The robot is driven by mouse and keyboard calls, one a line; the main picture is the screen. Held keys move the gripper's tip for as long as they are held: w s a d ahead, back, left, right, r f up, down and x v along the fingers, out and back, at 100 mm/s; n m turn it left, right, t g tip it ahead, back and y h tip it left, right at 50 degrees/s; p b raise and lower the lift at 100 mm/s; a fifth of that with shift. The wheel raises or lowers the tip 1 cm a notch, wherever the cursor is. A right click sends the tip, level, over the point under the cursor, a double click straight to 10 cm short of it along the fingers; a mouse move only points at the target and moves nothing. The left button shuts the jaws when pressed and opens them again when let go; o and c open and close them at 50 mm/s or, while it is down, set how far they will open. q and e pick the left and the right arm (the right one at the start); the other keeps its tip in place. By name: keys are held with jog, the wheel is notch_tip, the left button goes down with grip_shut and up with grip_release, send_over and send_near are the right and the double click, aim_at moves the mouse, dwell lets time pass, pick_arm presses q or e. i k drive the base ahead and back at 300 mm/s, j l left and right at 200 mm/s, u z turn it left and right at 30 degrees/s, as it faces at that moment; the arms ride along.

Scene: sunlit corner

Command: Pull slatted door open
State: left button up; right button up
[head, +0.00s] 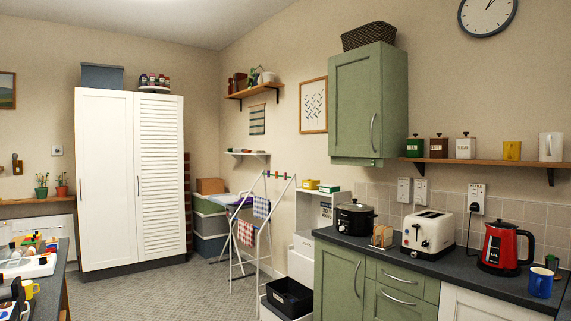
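The slatted door (160,175) is the right-hand door of a tall white cupboard (129,180) against the back wall at the left. It has horizontal louvres and looks shut, flush with the plain door (105,180) beside it. A slim vertical handle (138,186) sits on the slatted door's left edge, near the middle of its height. The plain door has a similar handle (81,189) on its left side. Neither of my grippers is in view.
Grey patterned floor (185,290) lies clear before the cupboard. A drying rack (247,230) with cloths and stacked storage boxes (209,225) stand to its right. A cluttered dark worktop (64,250) is at the left front. A green-fronted counter (345,280) runs along the right.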

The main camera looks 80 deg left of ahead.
aim_at(158, 136)
jog(key=u, duration=3.55)
jog(key=i+l+z, duration=0.1)
jog(key=i+l, duration=0.15)
jog(key=i, duration=0.45)
jog(key=i+l+z, duration=0.15)
jog(key=i, duration=0.55)
jog(key=i+l+z, duration=0.1)
jog(key=i, duration=0.6)
jog(key=i+j+u, duration=0.1)
jog(key=i+u, duration=0.3)
jog(key=i, duration=0.45)
jog(key=i+l+u, duration=0.2)
jog(key=i+u, duration=0.25)
jog(key=i, duration=0.35)
jog(key=i+j, duration=0.1)
jog(key=i, duration=3.3)
jog(key=i+z, duration=0.25)
jog(key=i, duration=0.6)
jog(key=i+z, duration=0.3)
jog(key=i, duration=0.5)
